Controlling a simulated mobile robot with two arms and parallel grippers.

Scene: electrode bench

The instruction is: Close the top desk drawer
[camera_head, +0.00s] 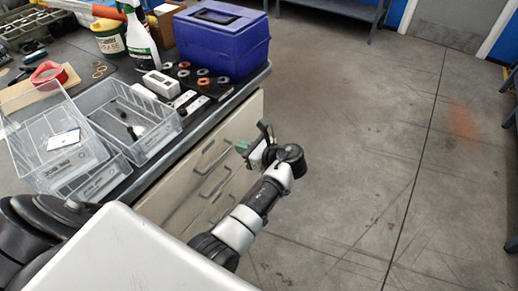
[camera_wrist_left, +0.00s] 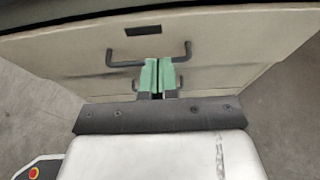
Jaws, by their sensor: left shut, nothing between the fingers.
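The desk's top drawer (camera_head: 190,165) has a beige front with a dark bar handle (camera_head: 216,156). Its front lies close under the bench edge in the head view, and I cannot tell how far it stands out. My left gripper (camera_head: 244,148) is in front of the drawer face. In the left wrist view, its green fingers (camera_wrist_left: 158,75) are together and empty, at the middle of the top drawer's handle (camera_wrist_left: 120,63) and hiding part of it. I cannot tell whether they touch the handle or front. My right gripper is not in view.
Further drawers with handles (camera_head: 215,182) lie below. On the bench stand clear trays (camera_head: 150,125), a blue box (camera_head: 232,45), a spray bottle (camera_head: 140,40) and small parts. The concrete floor (camera_head: 370,150) to the right is clear.

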